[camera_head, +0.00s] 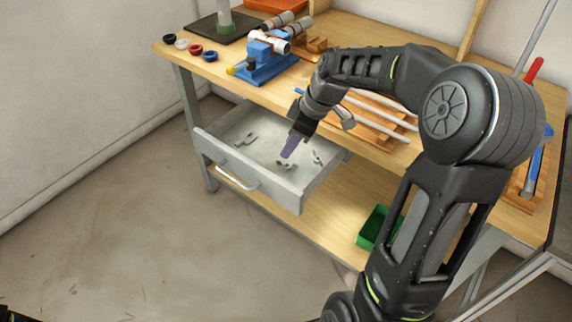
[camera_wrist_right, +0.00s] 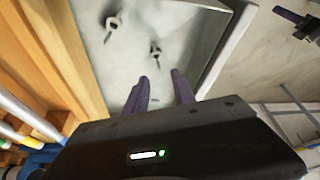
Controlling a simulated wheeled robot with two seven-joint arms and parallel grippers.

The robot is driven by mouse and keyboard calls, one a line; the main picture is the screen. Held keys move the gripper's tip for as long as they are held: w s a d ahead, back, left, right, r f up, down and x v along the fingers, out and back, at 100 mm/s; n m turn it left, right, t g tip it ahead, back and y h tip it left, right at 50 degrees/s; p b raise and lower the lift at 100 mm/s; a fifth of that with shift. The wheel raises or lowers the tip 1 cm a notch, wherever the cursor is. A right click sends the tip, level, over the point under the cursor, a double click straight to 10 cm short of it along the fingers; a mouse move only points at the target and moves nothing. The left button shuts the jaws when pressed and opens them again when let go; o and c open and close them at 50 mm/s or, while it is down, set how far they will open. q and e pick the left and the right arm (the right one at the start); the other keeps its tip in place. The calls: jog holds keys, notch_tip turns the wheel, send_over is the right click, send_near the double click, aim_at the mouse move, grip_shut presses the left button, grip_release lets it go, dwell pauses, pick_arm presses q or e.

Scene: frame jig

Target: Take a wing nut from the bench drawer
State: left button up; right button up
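The bench drawer (camera_head: 222,140) is pulled open below the bench top, and several grey wing nuts lie apart on its floor. One wing nut (camera_head: 251,137) is at its back left and one (camera_head: 318,157) at its right. My right gripper (camera_head: 288,156) points down into the drawer, its purple fingers close to another wing nut (camera_head: 281,165). In the right wrist view the fingers (camera_wrist_right: 160,76) are apart with nothing between them; a wing nut (camera_wrist_right: 155,49) lies just beyond the tips and another (camera_wrist_right: 112,25) farther off. My left gripper (camera_wrist_right: 292,20) shows small at the top right there.
The drawer's walls surround the right gripper, and the wooden bench edge (camera_wrist_right: 70,50) runs close beside it. A blue vise (camera_head: 262,65) and wooden blocks with rods stand on the bench. A green bin (camera_head: 378,228) sits on the lower shelf. The floor at left is clear.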

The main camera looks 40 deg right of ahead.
aim_at(279, 160)
jog(key=shift+w+a+f, duration=0.15)
jog(key=shift+w+f, duration=0.05)
jog(key=shift+f, duration=0.4)
jog(key=shift+x, duration=2.6)
jog(key=shift+w, duration=0.15)
jog(key=shift+r, duration=0.1)
jog(key=shift+c, duration=0.2)
grip_shut()
